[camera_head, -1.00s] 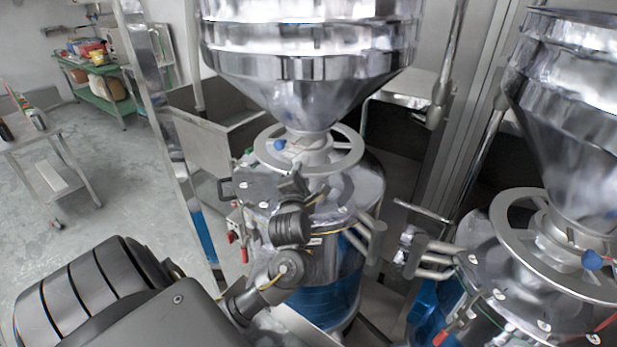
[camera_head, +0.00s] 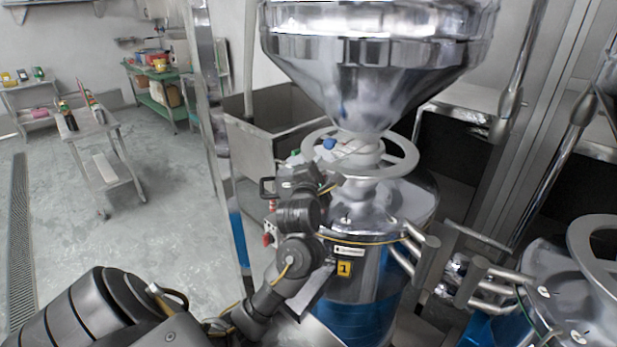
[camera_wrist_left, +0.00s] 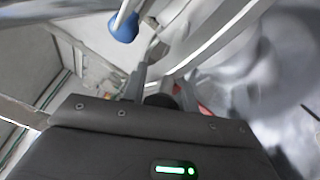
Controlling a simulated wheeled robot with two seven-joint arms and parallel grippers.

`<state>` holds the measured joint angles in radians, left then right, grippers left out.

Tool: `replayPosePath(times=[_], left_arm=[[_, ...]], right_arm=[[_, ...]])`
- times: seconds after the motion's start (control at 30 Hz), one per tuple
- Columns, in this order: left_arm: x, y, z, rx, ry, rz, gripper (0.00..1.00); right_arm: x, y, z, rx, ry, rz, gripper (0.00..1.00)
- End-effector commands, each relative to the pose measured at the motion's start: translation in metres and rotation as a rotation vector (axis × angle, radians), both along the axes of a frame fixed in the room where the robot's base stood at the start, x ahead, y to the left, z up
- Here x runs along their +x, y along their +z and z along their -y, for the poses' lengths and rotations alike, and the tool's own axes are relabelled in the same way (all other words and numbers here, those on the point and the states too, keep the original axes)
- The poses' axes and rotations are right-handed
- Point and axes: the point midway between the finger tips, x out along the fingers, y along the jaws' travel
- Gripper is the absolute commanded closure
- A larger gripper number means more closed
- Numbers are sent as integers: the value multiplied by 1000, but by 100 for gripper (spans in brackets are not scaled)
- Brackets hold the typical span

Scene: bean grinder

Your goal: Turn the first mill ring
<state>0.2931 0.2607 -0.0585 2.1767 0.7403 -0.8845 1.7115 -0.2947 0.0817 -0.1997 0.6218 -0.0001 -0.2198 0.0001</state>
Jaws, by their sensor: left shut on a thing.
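The first mill is the blue and steel machine with a yellow "1" label (camera_head: 344,269). Its grey spoked ring (camera_head: 405,163) sits level under the steel hopper (camera_head: 365,75). A blue knob (camera_head: 329,144) stands at the ring's back left; it also hangs in view in the left wrist view (camera_wrist_left: 124,27). My left gripper (camera_head: 306,167) is at the ring's left side and is shut on the rim. In the left wrist view the fingers (camera_wrist_left: 160,88) meet the pale rim (camera_wrist_left: 215,40); the exact contact is partly hidden. My right gripper is out of view.
A second mill with its own ring (camera_head: 590,250) stands at the right. Metal handles (camera_head: 415,245) stick out between the mills. A steel sink (camera_head: 265,130) is behind the first mill. A small trolley (camera_head: 100,130) and open floor lie at the left.

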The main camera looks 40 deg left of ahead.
Motion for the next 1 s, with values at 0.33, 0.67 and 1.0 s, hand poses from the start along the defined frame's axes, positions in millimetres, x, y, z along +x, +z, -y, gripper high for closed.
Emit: replayPosePath(times=[0.33, 0.67, 1.0], left_arm=[[3, 5, 0, 6, -4, 9, 100], [2, 7, -1, 6, -1, 12, 100], [2, 8, -1, 7, -1, 14, 100]], right_arm=[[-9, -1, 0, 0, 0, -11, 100], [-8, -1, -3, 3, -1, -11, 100], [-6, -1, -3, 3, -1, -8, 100]])
